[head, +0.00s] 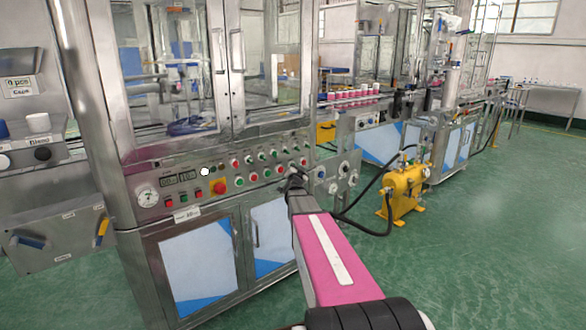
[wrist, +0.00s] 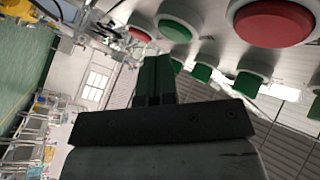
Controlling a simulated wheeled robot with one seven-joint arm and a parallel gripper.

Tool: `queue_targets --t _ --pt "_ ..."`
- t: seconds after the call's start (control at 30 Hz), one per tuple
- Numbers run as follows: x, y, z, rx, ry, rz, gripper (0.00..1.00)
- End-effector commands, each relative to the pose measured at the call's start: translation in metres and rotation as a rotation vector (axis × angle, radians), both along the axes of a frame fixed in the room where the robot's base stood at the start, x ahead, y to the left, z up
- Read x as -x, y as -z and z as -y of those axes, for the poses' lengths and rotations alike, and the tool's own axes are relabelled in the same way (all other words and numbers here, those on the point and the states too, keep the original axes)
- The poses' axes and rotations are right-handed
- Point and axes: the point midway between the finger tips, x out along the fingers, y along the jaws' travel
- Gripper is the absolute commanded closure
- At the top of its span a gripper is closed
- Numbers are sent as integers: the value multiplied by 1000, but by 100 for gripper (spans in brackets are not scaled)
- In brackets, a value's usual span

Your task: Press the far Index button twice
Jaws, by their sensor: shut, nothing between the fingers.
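The control panel (head: 222,172) of the steel machine carries two rows of red and green push buttons. Their labels are too small to read, so I cannot tell which one is the far Index button. My gripper (head: 296,180) is at the right part of the panel, close to the lower button row. In the wrist view my gripper (wrist: 156,65) is shut and empty, its fingers pointing toward the panel. A green button (wrist: 184,20) lies just beyond and right of the fingertips, and a large red button (wrist: 275,22) is farther right. I cannot tell whether the fingertips touch any button.
A red mushroom button (head: 219,186) and a gauge (head: 147,197) are on the panel's left. A yellow pump (head: 403,190) with black hoses stands on the floor to the right. Glass doors (head: 268,65) rise above the panel. Green floor is open at the right.

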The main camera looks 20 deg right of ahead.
Motion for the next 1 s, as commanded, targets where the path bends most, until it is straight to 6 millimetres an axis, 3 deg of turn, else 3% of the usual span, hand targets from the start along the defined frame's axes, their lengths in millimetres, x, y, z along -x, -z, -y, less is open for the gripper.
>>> queue_targets --t 1.0 --pt "-11 0 -4 -1 0 0 100"
